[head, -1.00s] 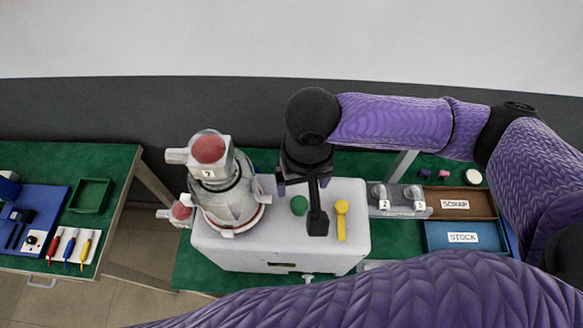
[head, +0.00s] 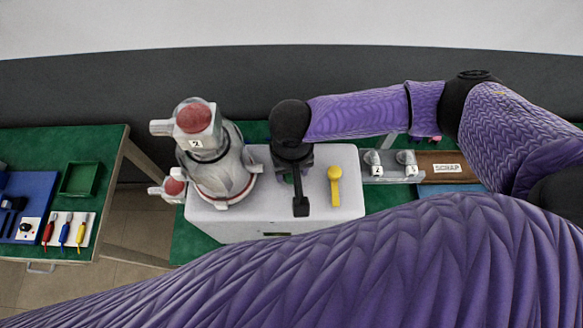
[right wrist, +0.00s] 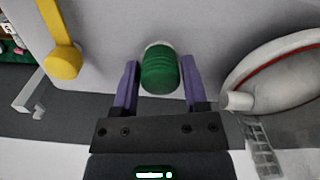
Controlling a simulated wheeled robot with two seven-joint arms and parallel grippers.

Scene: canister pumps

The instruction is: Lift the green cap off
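The green cap (right wrist: 160,70) is a ribbed round cap standing on top of the white box (head: 325,205). In the right wrist view it sits between the two fingers of my right gripper (right wrist: 160,82), with a small gap on each side. The fingers are open and reach about level with the cap. In the head view my right gripper (head: 291,178) hangs over the cap and hides nearly all of it. My left gripper is in neither view.
A yellow lever (head: 335,185) stands right of the cap. A grey canister pump (head: 218,170) labelled 2 stands at the left of the box. A SCRAP tray (head: 430,168) lies to the right. A side table (head: 110,145) holds screwdrivers and a green bin (head: 80,179).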

